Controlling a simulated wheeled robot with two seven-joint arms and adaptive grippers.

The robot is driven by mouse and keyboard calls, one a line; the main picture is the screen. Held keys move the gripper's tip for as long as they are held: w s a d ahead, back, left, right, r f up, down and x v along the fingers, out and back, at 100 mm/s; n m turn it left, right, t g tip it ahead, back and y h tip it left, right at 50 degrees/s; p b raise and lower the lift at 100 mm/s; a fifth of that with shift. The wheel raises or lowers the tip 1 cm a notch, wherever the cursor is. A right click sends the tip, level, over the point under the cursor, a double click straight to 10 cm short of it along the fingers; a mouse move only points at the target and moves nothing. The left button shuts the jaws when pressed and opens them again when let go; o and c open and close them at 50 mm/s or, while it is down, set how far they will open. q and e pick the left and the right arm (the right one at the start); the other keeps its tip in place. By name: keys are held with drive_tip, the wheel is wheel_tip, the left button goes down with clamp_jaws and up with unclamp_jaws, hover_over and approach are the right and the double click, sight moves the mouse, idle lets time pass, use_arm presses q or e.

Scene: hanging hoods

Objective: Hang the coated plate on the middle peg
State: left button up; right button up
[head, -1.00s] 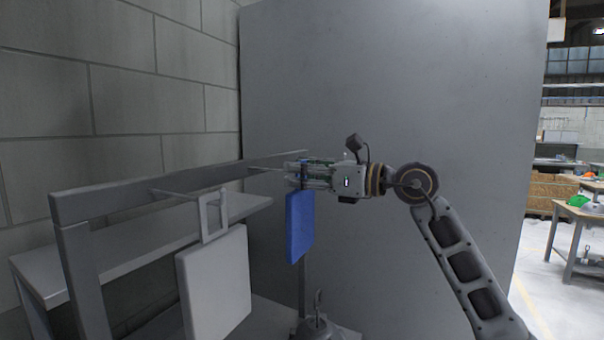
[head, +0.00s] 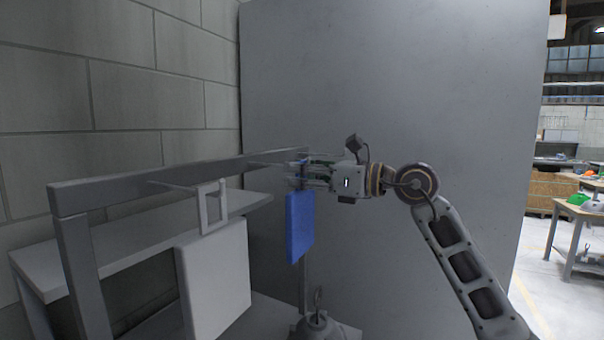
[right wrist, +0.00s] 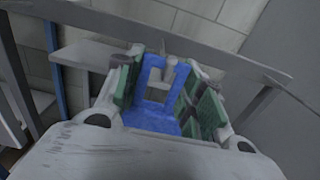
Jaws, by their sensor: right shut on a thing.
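The blue coated plate (head: 299,228) hangs upright below my right gripper (head: 300,174), which is shut on its handle frame. In the right wrist view the blue frame (right wrist: 150,82), with a rectangular opening, sits between the green finger pads (right wrist: 162,88). The rail (head: 150,181) runs away from me on the left. Its middle peg (head: 262,165) points toward the gripper's fingertips. A grey peg end (right wrist: 169,64) shows by the frame opening; I cannot tell whether it passes through. My left gripper is not in view.
A pale grey plate (head: 214,280) hangs by its frame on the nearer peg (head: 170,186), left of the blue plate. A shelf (head: 130,245) lies behind the rail. A grey weight-like object with a hook (head: 318,326) stands below. A grey panel (head: 400,90) closes the back.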

drive_tip(key=o, duration=1.2)
drive_tip(key=shift+o, duration=0.2)
drive_tip(key=shift+d, duration=0.15)
drive_tip(key=v, duration=1.1)
drive_tip(key=shift+s+d, duration=0.2)
drive_tip(key=shift+d, duration=0.15)
drive_tip(key=shift+f, duration=0.1)
